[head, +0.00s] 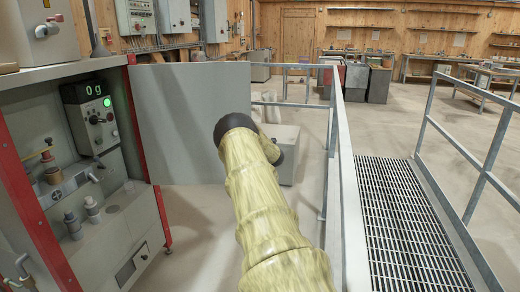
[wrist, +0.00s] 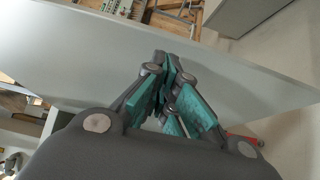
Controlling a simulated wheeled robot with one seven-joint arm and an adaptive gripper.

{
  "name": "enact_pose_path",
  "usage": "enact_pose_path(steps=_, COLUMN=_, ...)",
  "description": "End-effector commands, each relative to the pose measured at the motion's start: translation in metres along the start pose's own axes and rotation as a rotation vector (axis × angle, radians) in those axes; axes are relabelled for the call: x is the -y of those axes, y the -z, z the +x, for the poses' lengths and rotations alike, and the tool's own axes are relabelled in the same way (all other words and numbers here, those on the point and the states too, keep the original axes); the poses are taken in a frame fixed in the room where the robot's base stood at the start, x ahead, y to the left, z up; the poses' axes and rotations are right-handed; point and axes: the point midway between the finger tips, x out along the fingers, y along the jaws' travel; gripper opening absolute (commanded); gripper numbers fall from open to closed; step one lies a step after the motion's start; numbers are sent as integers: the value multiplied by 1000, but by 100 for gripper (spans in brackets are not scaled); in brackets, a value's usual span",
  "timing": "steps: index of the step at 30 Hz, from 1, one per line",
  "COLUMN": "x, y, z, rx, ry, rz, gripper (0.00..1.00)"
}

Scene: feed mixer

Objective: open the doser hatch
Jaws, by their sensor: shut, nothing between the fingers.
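The doser hatch appears to be the flat grey panel (head: 190,115) on the right side of the red-framed cabinet (head: 140,130). It stands swung out, and the cabinet's inside is exposed. In the wrist view a broad pale grey panel (wrist: 75,50), apparently the same hatch, crosses the picture behind my gripper. My gripper (wrist: 165,62) has its teal-padded fingers together and empty, with the tips against the panel in the picture. I cannot tell whether they touch it. In the head view my arm hides the fingers.
Inside the cabinet are a control box (head: 92,117) with a lit "0 g" display and several fittings. A metal railing (head: 345,190) and a grated walkway (head: 410,225) lie to the right. A grey box (head: 284,150) stands on the floor beyond my arm.

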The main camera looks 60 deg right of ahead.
Motion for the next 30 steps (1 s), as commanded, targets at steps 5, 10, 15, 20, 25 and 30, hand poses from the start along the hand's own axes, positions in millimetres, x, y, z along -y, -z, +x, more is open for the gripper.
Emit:
enact_pose_path(steps=5, x=-4, y=11, z=-12, rx=-1, ry=3, rz=2, gripper=0)
enact_pose_path(steps=10, x=4, y=14, z=-33, rx=1, ry=4, rz=3, gripper=0)
enact_pose_path(steps=15, x=6, y=11, z=-58, rx=-6, ry=5, rz=6, gripper=0)
enact_pose_path(steps=20, x=9, y=3, z=-82, rx=-8, ry=6, rz=8, gripper=0)
enact_pose_path(steps=25, x=12, y=-6, z=-100, rx=-7, ry=8, rz=10, gripper=0)
enact_pose_path(steps=30, x=14, y=-11, z=-107, rx=-8, ry=9, rz=12, gripper=0)
